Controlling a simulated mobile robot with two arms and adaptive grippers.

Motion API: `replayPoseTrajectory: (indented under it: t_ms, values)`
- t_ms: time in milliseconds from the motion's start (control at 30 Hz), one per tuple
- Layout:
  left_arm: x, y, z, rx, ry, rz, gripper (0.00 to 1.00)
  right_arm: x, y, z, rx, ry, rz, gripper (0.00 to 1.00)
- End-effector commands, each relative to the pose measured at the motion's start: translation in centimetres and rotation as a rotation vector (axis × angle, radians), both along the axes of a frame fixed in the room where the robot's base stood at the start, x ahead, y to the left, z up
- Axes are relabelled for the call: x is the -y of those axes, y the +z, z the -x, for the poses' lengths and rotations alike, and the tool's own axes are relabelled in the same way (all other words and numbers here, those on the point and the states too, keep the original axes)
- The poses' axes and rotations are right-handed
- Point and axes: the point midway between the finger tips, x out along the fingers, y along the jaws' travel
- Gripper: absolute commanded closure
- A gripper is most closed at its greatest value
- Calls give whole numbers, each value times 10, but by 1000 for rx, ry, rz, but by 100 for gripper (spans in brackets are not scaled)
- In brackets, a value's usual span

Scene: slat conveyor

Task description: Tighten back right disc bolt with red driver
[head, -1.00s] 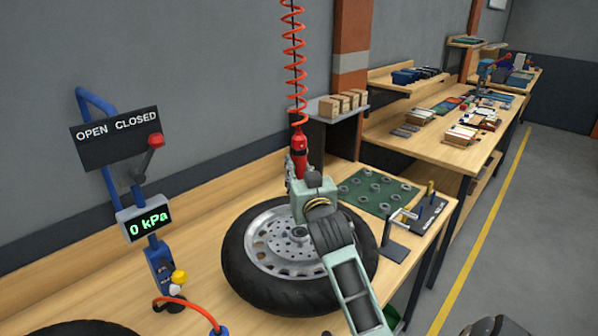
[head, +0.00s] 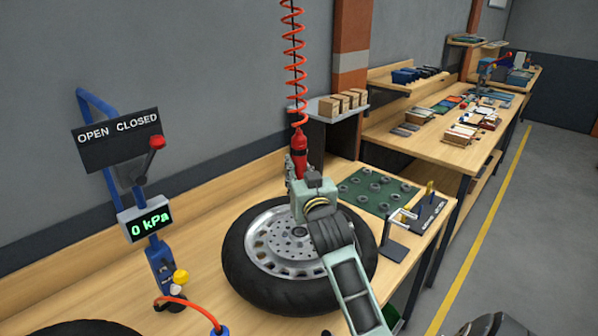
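The red driver (head: 300,146) hangs upright from a coiled orange hose above the far side of the wheel. My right gripper (head: 291,166) is at the driver's lower body and looks shut on it. The wheel (head: 245,268) lies flat on the bench, with a black tyre and silver rim. The brake disc (head: 286,242), with holes around its hub, is at its centre. My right arm covers the right part of the disc, so the back right bolt cannot be made out. The driver's tip is hidden behind my gripper. My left gripper is out of view.
A gauge stand (head: 146,222) reading 0 kPa, with an OPEN CLOSED sign (head: 118,139), stands left. A green mat (head: 372,190) with several round parts and a small dark stand (head: 393,250) are right of the wheel. Part of another tyre (head: 85,328) shows at bottom left.

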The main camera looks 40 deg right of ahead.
Motion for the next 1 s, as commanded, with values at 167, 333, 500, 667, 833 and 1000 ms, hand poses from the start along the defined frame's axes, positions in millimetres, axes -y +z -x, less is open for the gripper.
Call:
replayPoseTrajectory:
  t_ms: [167,333,500,667,833,1000]
  values:
    - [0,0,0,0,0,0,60,0,0,0,0,0,0,100]
    - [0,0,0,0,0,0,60,0,0,0,1,0,0,100]
    - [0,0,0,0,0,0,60,0,-1,0,1,0,0,100]
    - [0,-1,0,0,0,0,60,0,-3,0,1,0,0,100]
    - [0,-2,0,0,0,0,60,0,-5,0,1,0,0,100]
    - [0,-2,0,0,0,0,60,0,-8,0,1,0,0,100]
